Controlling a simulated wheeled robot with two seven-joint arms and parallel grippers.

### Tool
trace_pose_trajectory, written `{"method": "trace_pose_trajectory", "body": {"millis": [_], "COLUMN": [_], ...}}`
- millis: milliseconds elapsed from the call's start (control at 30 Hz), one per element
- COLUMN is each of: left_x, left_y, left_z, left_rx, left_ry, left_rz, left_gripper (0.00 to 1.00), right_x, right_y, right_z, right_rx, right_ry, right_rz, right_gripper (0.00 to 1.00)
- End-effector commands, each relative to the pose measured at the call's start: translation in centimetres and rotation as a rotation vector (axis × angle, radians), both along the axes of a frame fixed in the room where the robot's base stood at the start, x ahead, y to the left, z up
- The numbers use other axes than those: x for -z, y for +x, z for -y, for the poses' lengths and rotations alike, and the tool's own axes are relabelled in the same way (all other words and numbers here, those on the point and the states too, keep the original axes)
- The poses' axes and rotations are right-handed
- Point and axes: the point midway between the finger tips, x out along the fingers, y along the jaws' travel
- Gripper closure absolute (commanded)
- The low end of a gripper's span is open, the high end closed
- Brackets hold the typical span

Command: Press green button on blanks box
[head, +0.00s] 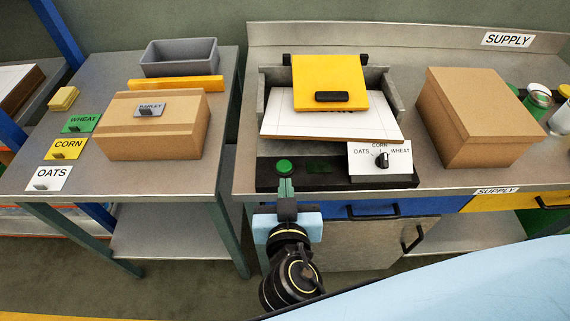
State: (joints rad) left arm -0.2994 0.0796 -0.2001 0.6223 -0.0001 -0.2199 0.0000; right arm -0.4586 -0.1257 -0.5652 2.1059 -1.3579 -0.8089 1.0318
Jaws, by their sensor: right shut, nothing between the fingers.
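The green button (284,166) sits on the left part of a black control strip (330,183) along the front of the blanks box (383,92). The box is grey, with white sheets (285,118) and a yellow cover with a black handle (331,75) on top. A dial (382,160) labelled OATS, CORN and WHEAT is to the right of the button. My right gripper (286,187) is shut and empty, its fingertips just in front of the button. I cannot tell whether they touch it. My left gripper is not in view.
A large cardboard box (480,115) stands right of the blanks box, with jars beyond it. On the left table are a carton (155,135), a grey bin (180,58) and WHEAT, CORN and OATS cards. A gap separates the tables. Drawer handles (372,211) lie below the worktop.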

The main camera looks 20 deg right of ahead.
Motion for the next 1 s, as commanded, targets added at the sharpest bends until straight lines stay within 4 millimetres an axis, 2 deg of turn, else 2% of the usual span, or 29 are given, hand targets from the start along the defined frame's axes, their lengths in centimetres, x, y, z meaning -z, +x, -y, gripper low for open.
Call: {"method": "trace_pose_trajectory", "body": {"millis": [100,467,667,967,1000], "left_x": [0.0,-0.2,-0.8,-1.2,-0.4], "left_y": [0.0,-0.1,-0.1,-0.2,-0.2], "left_z": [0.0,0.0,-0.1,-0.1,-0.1], "left_rx": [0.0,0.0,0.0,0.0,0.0], "left_ry": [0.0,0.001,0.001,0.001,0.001], "left_rz": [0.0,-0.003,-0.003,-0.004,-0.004], "left_gripper": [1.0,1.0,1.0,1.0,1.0], "right_x": [-0.5,-0.3,0.3,2.0,3.1], "right_y": [0.0,0.6,3.6,9.7,9.5], "right_z": [0.2,0.3,1.1,2.9,2.9], "right_rx": [0.009,0.007,0.006,0.007,0.006], "right_ry": [0.006,0.003,0.001,0.0,0.002], "right_rz": [0.011,0.01,0.013,0.012,0.007], "right_gripper": [1.0,1.0,1.0,1.0,1.0]}}
